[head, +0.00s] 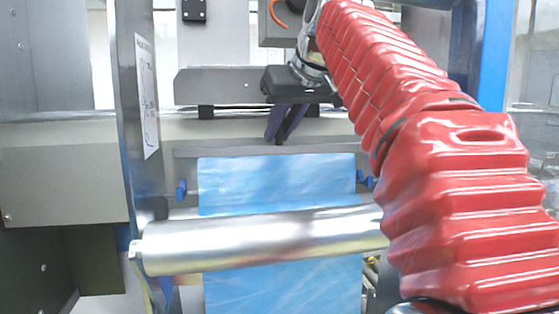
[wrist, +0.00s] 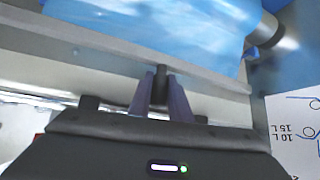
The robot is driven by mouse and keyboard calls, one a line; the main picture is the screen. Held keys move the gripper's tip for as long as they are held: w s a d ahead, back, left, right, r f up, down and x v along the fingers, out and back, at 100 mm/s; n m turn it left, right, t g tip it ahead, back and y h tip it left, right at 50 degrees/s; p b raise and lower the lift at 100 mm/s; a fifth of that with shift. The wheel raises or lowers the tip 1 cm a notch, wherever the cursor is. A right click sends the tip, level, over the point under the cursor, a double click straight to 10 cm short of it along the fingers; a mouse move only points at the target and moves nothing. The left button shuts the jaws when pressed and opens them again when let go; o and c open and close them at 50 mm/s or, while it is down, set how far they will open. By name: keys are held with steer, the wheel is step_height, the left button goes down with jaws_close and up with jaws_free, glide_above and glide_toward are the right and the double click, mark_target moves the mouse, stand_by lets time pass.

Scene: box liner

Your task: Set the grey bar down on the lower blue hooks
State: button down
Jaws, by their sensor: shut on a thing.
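The grey bar (head: 225,153) is a long thin strip lying level across the head view, at the top edge of the blue film. It also runs across the wrist view (wrist: 212,80). My gripper (head: 277,137) is shut on the short dark knob at the bar's middle; its purple fingers flank the knob in the wrist view (wrist: 161,88). A lower blue hook (head: 181,190) shows at left and another (head: 364,181) at right, partly behind my red arm. The bar appears above the hooks in the picture, apart from them. One blue hook shows in the wrist view (wrist: 252,52).
A shiny roller (head: 260,240) crosses in front of the blue film (head: 275,182). A metal side plate (head: 137,150) with a label stands at left. A beige beam (head: 60,175) lies behind. My red arm covers the right side.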

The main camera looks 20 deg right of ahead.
mark_target(281, 154)
steer(key=shift+f, duration=1.3)
steer(key=shift+s+f, duration=0.1)
steer(key=shift+f, duration=1.35)
steer(key=shift+w+f, duration=0.2)
steer(key=shift+f, duration=0.35)
steer(key=c, duration=1.6)
jaws_free()
steer(key=shift+c, duration=0.2)
steer(key=v, duration=1.2)
